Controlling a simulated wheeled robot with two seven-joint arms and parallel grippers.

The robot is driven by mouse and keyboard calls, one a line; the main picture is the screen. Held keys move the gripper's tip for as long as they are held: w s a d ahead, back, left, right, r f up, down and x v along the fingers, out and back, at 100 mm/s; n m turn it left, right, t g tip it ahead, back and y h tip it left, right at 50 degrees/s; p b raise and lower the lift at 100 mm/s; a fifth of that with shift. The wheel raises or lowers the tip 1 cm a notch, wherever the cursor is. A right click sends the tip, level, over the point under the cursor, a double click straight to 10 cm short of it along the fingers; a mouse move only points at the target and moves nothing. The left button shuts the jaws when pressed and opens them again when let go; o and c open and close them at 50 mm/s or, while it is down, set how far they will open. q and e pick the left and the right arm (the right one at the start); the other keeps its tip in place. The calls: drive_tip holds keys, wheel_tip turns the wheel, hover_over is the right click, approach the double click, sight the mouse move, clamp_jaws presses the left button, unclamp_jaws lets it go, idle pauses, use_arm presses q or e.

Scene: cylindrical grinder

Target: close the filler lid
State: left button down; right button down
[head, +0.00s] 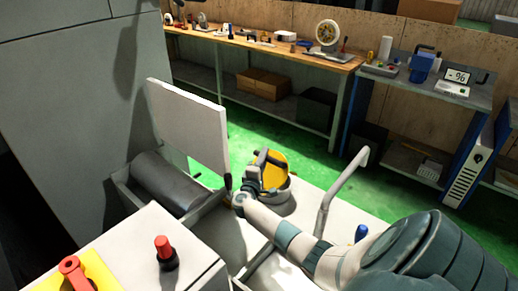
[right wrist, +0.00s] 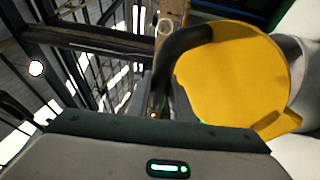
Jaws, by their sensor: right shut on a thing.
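The yellow round filler lid (head: 274,166) stands tilted up above the pale round filler neck (head: 284,200) in the middle of the head view. My right gripper (head: 262,160) is at the lid's upper left side, shut on its edge. In the right wrist view the yellow lid (right wrist: 235,80) fills the upper right, with a dark finger (right wrist: 190,55) against its rim. The far finger's contact and the hinge are hidden. My left gripper is not in view.
A bent grey handle (head: 332,190) rises on the right. A red button (head: 165,250) is on the front box. Benches with tools (head: 270,45) stand behind the green floor.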

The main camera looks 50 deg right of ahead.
sight(272, 152)
drive_tip(key=d, duration=0.1)
drive_tip(key=d+f+g+y, duration=0.1)
drive_tip(key=shift+w+d+f+m+y+b, duration=0.1)
drive_tip(key=shift+d+f+m+y+b, duration=0.05)
drive_tip(key=shift+d+m+y+b, duration=0.2)
drive_tip(key=shift+d+f+b, duration=0.3)
drive_tip(key=shift+d+b, duration=0.25)
drive_tip(key=shift+d, duration=0.15)
drive_tip(key=c, duration=1.6)
unclamp_jaws()
drive_tip(key=shift+o, duration=0.2)
drive_tip(key=f+b+v, duration=0.1)
drive_tip(key=b+v, duration=0.2)
drive_tip(key=v, duration=1.4)
drive_tip(key=shift+r+b, duration=0.3)
drive_tip(key=shift+r, duration=0.15)
drive_tip(key=shift+a, duration=0.1)
